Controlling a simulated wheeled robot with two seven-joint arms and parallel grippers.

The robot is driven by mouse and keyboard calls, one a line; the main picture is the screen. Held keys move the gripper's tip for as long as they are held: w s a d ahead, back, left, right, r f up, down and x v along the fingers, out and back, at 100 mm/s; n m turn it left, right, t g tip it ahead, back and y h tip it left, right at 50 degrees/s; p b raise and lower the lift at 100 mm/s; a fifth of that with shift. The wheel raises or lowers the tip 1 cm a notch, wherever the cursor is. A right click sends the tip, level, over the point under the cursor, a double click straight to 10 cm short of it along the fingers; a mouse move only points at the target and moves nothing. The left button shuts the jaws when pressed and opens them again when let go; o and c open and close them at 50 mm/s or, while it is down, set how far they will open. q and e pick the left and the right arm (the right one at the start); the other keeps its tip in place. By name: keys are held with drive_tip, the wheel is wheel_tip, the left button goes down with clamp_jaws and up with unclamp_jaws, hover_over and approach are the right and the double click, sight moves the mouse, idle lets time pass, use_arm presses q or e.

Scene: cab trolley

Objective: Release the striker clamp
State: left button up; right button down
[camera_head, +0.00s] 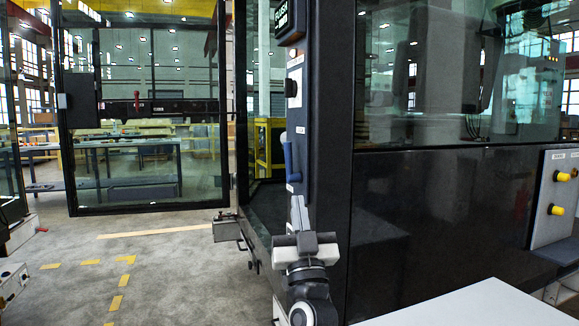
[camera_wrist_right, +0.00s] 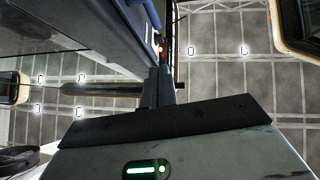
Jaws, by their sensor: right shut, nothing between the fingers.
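A blue lever (camera_head: 290,161) stands upright on the near face of the black cab post (camera_head: 329,130), with small labels above and below it too small to read. I cannot tell for certain whether this lever is the striker clamp. My right gripper (camera_head: 299,212) is below the lever, its fingers pointing up along the post. In the right wrist view its fingers (camera_wrist_right: 160,90) are shut with nothing between them. A blue part (camera_wrist_right: 125,12) shows above them at the upper left; contact cannot be told. My left gripper is not in view.
A glazed door (camera_head: 140,200) stands open at the left, with a red-handled bar (camera_head: 137,104) across it. A panel with yellow knobs (camera_head: 556,209) is at the right. A white surface (camera_head: 470,305) fills the lower right. The floor (camera_head: 180,265) at lower left is mostly clear.

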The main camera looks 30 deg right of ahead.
approach(288, 148)
wheel_tip(288, 148, up, 4)
drive_tip(key=shift+w+d, duration=0.3)
drive_tip(key=shift+w, duration=0.3)
drive_tip(key=shift+w+d, duration=0.25)
drive_tip(key=shift+w, duration=0.4)
drive_tip(key=shift+w+d, duration=0.25)
drive_tip(key=shift+w, duration=0.35)
